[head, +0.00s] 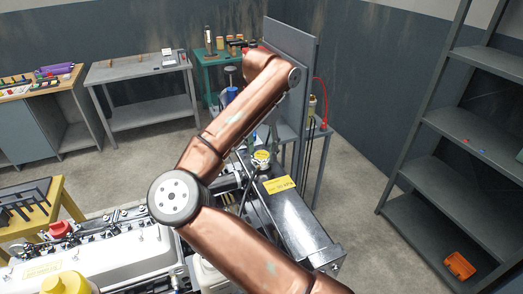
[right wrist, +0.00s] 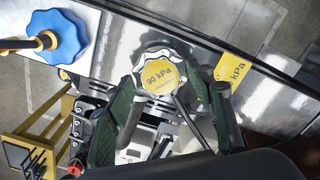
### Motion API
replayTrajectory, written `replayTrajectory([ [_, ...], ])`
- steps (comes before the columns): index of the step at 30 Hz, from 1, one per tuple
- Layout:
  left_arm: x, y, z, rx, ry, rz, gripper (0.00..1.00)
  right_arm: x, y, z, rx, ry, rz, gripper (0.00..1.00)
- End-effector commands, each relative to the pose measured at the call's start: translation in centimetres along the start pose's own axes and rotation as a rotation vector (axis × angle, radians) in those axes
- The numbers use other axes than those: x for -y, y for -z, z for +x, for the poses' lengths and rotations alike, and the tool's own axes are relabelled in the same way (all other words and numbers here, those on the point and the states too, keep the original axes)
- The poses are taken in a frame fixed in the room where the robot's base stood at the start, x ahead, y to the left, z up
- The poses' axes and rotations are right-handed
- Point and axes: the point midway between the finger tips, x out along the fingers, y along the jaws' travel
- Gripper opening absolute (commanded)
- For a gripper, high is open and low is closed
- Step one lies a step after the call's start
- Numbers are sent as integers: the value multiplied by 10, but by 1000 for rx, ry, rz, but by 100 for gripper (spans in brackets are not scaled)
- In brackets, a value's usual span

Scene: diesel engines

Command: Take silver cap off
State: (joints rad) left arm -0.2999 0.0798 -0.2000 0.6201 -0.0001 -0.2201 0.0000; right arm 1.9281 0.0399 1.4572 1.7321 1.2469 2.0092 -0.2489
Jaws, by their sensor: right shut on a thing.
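The silver cap (right wrist: 158,76) has a scalloped rim and a yellow "90 kPa" label, and shows near the middle of the right wrist view. The exact finger contact is hard to see. What lies under the cap is hidden. My left gripper is not in view.
A blue scalloped cap (right wrist: 58,38) is at the upper left of the wrist view. A yellow label plate (head: 279,184) lies beside the silver cap. The white engine cover (head: 110,255) fills the lower left. A grey upright panel (head: 292,55) stands behind; shelves (head: 460,130) are at right.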

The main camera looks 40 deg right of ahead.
Motion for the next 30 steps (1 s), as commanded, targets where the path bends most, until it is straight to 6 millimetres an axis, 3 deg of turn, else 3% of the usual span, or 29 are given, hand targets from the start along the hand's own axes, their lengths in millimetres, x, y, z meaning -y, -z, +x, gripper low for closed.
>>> replayTrajectory([
  [30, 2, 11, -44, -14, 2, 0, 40, 0, 0, -59, 1, -2, 1, 0],
])
